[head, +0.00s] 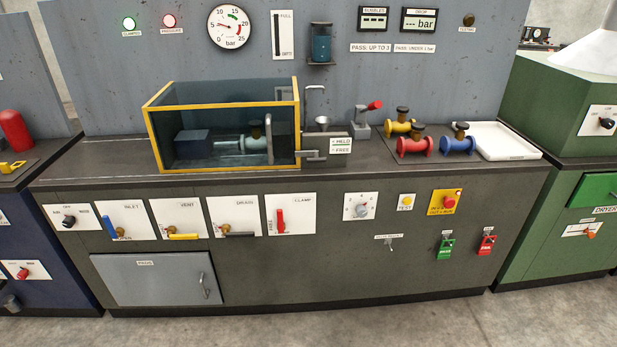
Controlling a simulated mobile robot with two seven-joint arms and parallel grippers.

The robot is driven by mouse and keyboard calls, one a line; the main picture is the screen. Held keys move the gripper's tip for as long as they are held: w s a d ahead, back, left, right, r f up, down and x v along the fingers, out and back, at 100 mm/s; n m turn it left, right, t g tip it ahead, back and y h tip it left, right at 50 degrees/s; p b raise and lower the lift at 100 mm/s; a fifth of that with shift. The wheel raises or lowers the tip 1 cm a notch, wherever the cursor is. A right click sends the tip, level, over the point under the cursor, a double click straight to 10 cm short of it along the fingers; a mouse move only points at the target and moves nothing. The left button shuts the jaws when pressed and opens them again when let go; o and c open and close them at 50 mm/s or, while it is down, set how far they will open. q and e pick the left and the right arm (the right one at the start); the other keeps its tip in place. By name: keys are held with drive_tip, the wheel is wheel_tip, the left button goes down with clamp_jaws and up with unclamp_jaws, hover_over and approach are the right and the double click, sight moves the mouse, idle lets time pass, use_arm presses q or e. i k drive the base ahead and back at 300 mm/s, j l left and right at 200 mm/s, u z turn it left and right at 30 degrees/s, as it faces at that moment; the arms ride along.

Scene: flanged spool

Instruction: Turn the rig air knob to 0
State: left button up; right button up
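A grey round knob (361,209) sits on a white plate with a ring of small marks, on the front panel right of the clamp plate. The marks and the knob's exact setting are too small to read. A black selector knob (69,220) is on a white plate at the panel's far left, with small lettering around it. I cannot read a rig air label on either plate. A round gauge (229,27) marked in bar hangs on the back wall, its needle toward the left side. Neither of my grippers is in view.
A yellow-framed tank (151,128) holds a pale flanged spool (238,143). Yellow, red and blue spools (458,143) stand to its right, by a white tray (507,139). Inlet, vent, drain and clamp levers line the panel. The floor (400,320) in front is clear.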

sight(361, 211)
drive_tip(key=i+l+u, duration=0.15)
drive_tip(key=l, duration=0.65)
drive_tip(key=l+u, duration=0.2)
drive_tip(key=l, duration=0.6)
